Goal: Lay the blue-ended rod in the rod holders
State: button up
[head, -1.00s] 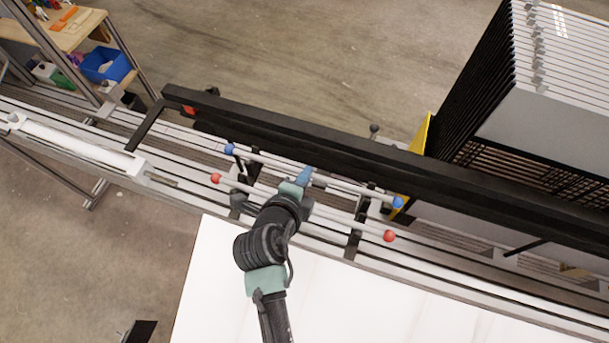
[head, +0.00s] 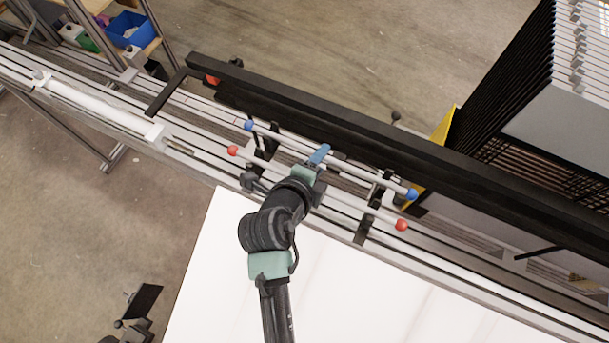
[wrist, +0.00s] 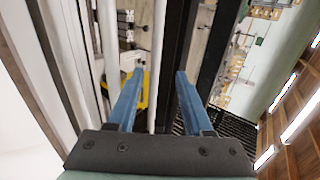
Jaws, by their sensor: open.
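The blue-ended rod (head: 290,144) is a pale bar with blue balls at both ends. In the head view it lies across the dark rod holders (head: 380,187) alongside the long black beam; whether it is fully seated is hard to tell. The red-ended rod (head: 401,225) lies roughly parallel on the near side. My gripper (head: 319,154) is at the middle of the blue-ended rod, its blue fingers hiding a short stretch. In the wrist view my gripper (wrist: 159,88) is open, with a pale rod (wrist: 158,50) running between the fingers, apart from both.
The long black beam (head: 430,145) runs just behind the rods. A stack of dark-edged panels (head: 555,110) and a yellow piece (head: 440,135) stand at right. A white surface (head: 240,280) lies in front, and a blue bin (head: 132,28) is at upper left.

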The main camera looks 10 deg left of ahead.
jog(key=b+v, duration=0.2)
jog(key=v, duration=0.9)
jog(key=shift+s, duration=0.15)
